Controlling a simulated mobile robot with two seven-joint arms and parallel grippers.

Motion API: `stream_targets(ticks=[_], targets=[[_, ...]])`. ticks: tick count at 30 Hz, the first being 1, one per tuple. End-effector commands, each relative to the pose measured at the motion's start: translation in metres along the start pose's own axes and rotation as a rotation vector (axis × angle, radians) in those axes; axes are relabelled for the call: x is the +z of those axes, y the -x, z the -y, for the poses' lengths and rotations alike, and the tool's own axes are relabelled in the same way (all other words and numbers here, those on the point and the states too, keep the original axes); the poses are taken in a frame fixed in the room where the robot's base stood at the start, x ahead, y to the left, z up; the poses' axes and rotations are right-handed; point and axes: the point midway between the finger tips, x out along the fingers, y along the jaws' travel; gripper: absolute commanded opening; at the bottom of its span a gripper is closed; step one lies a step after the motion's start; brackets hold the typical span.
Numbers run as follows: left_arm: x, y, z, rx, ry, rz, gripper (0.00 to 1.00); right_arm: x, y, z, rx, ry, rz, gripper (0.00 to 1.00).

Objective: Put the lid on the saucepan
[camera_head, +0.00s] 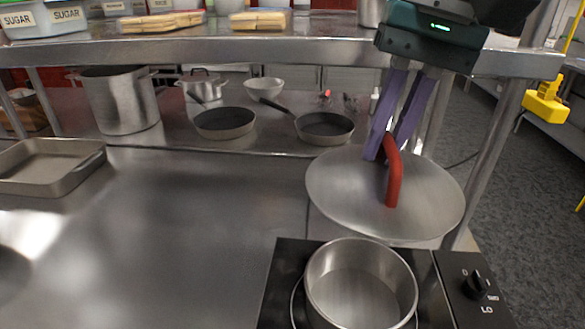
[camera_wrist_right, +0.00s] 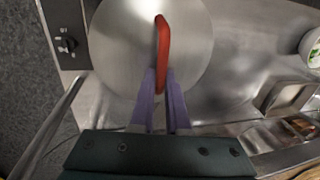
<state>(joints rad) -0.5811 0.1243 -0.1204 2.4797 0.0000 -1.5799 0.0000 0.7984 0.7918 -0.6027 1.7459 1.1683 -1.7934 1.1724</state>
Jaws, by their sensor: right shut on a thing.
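The saucepan (camera_head: 360,285) stands open on the black hob at the bottom right of the head view. Its inside looks empty. The lid (camera_head: 335,195) is a wide round metal disc with a red arched handle (camera_head: 394,175). My right gripper (camera_head: 382,150) is shut on the red handle and holds the lid in the air, just behind the saucepan in the head view. In the right wrist view, the purple fingers (camera_wrist_right: 160,85) meet the handle at its lower end, and the lid (camera_wrist_right: 120,45) lies beyond. The left gripper is not in view.
The hob (camera_head: 275,285) has a dial (camera_head: 476,286) on its right. A metal shelf (camera_head: 230,50) crosses above the counter. Two frying pans (camera_head: 225,123) and a tall pot (camera_head: 120,100) stand behind, and a tray (camera_head: 45,170) lies left. The counter's middle is clear.

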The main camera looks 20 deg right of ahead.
Motion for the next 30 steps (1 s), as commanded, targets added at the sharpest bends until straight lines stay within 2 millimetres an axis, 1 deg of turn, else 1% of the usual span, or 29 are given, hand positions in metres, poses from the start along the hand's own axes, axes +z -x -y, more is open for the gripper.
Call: stream_targets(ticks=[1, 3, 6, 9, 14, 22, 25, 30], targets=[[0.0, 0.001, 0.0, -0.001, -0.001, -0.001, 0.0, 0.001, -0.016, -0.004, 0.005, -0.004, 0.006, 0.0], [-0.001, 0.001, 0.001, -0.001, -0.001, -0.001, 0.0, 0.001, -0.036, -0.008, 0.004, -0.004, 0.005, 0.0], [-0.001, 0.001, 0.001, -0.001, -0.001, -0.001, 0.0, 0.001, -0.062, -0.013, 0.003, -0.004, 0.004, 0.0], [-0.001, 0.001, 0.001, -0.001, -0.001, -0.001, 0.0, 0.0, -0.081, -0.016, 0.002, -0.002, 0.002, 0.0], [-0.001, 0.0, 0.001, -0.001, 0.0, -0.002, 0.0, -0.001, -0.096, -0.018, 0.0, -0.002, -0.001, 0.0], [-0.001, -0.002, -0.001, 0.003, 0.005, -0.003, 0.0, 0.0, -0.133, -0.026, 0.001, -0.003, -0.001, 0.0], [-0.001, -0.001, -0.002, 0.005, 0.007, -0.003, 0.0, -0.001, -0.137, -0.027, 0.0, -0.002, -0.002, 0.0], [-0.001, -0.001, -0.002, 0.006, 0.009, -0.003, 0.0, -0.001, -0.137, -0.027, -0.001, -0.002, -0.003, 0.0]])
